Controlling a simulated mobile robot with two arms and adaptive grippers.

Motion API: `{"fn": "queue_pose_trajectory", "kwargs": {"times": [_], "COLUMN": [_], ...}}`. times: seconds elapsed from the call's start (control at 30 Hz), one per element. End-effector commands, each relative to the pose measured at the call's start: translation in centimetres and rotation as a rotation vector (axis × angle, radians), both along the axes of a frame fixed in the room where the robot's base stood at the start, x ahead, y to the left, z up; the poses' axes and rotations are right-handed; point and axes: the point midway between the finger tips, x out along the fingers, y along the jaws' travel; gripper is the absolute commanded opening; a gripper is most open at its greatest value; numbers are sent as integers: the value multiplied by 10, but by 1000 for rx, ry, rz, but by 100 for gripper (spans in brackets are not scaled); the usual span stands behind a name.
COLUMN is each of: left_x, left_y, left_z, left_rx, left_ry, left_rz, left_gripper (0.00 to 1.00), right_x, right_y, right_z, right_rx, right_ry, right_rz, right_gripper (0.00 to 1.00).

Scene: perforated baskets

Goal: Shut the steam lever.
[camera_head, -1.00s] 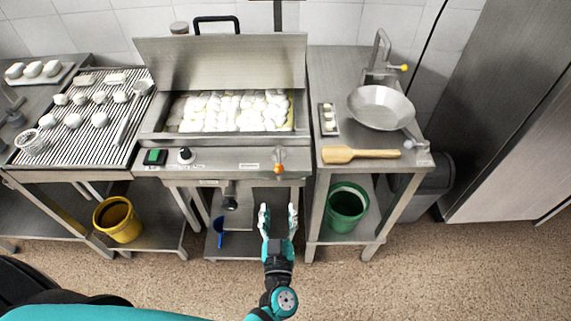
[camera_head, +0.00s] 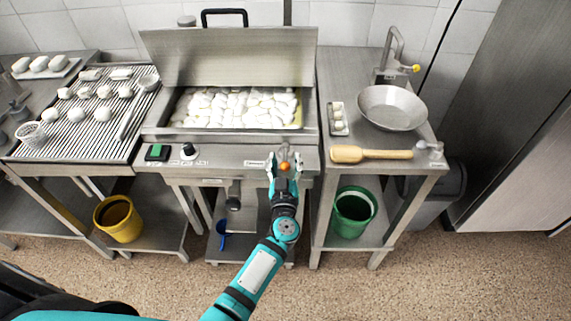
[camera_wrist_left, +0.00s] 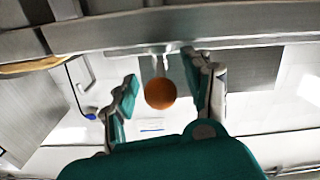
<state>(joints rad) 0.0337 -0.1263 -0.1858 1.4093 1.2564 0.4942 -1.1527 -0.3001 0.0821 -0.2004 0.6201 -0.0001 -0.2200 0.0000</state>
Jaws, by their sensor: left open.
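The steam lever (camera_head: 285,153) is on the front panel of the steel steamer, at the panel's right end, and has an orange ball knob (camera_head: 285,166). In the left wrist view the orange knob (camera_wrist_left: 160,93) sits between the two fingers, with a gap on each side. My left gripper (camera_head: 284,168) is open, with its fingers on either side of the knob. My right gripper is not in view.
The steamer's lid (camera_head: 228,57) stands raised behind a tray of white dumplings. The panel also has a green switch (camera_head: 157,152) and a black knob (camera_head: 189,151). A wooden paddle (camera_head: 370,154) lies on the right counter, beside a metal pan (camera_head: 392,107).

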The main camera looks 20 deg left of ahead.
Motion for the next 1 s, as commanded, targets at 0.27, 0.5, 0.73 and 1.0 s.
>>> {"fn": "queue_pose_trajectory", "kwargs": {"times": [0.27, 0.5, 0.73, 1.0], "left_x": [0, 0, 0, 0], "left_y": [0, 0, 0, 0], "left_z": [0, 0, 0, 0], "left_rx": [1, 0, 0, 0], "left_ry": [0, 1, 1, 1], "left_rz": [0, 0, 0, 0], "left_gripper": [43, 12, 0, 0], "right_x": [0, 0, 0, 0], "right_y": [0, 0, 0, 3], "right_z": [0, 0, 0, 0], "right_rx": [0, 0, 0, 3], "right_ry": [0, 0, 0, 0], "right_rz": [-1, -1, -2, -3], "right_gripper": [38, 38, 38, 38]}}
